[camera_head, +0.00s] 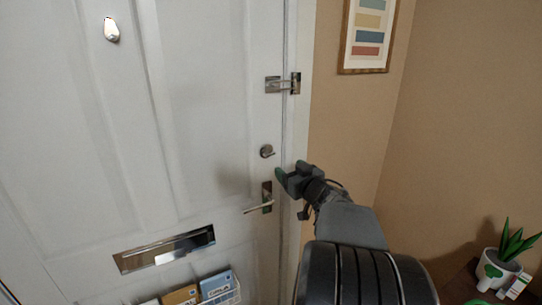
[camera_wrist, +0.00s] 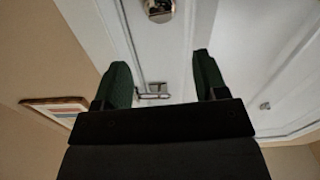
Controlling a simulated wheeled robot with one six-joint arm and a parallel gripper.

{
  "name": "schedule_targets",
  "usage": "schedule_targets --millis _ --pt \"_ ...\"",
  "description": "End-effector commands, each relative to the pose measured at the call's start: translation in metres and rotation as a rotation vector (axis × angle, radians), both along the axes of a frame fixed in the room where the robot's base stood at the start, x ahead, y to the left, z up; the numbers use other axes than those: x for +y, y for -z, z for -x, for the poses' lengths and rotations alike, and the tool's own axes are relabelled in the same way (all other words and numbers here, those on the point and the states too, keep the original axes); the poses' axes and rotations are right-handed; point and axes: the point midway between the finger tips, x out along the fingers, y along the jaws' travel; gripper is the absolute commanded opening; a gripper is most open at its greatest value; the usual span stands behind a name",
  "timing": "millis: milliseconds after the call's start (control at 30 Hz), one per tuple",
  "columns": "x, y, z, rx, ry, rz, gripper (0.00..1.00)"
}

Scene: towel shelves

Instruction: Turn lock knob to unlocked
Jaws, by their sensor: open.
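The lock knob (camera_head: 267,151) is a small round silver thumb-turn on the white door (camera_head: 215,80), above the lever handle (camera_head: 266,197). In the wrist view, a shiny silver fitting that looks like the lock knob (camera_wrist: 160,8) is cut off by the top edge. My gripper (camera_head: 284,177) is just below and right of the knob in the head view, apart from it in the picture. In the wrist view my gripper (camera_wrist: 162,72) has its two dark green fingers spread, with nothing held between them. I cannot tell which way the knob is turned.
A swing-bar latch (camera_head: 283,84) sits higher on the door edge and frame. A mail slot (camera_head: 165,250) and a leaflet holder (camera_head: 218,287) are lower on the door. A framed picture (camera_head: 368,35) hangs on the right wall. A potted plant (camera_head: 498,268) stands lower right.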

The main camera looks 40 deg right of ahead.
Motion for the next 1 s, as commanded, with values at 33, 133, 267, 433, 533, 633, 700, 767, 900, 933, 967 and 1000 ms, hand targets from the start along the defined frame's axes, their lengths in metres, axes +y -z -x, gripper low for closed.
schedule_targets --millis 33,133,267,433,533,633,700,767,900,933,967,1000 --pt "-0.001 0.001 -0.009 0.001 -0.004 -0.003 0.66" --pt "-0.003 0.000 -0.027 0.000 -0.004 -0.002 0.66" --pt "-0.006 0.000 -0.053 0.001 -0.004 -0.002 0.66" --pt "-0.011 0.000 -0.083 0.001 -0.002 -0.002 0.66" --pt "-0.013 0.000 -0.098 0.001 0.000 0.000 0.66" --pt "-0.014 -0.001 -0.108 0.000 -0.001 0.000 0.66" --pt "-0.015 0.000 -0.114 0.001 0.000 -0.001 0.66" --pt "-0.016 -0.001 -0.118 0.000 0.001 0.000 0.66" --pt "-0.016 0.000 -0.122 0.001 0.001 0.000 0.66" --pt "-0.016 0.000 -0.123 0.001 0.001 0.000 0.66" --pt "-0.016 0.000 -0.123 0.001 0.001 0.000 0.66" --pt "-0.016 0.000 -0.123 0.001 0.001 0.000 0.66"
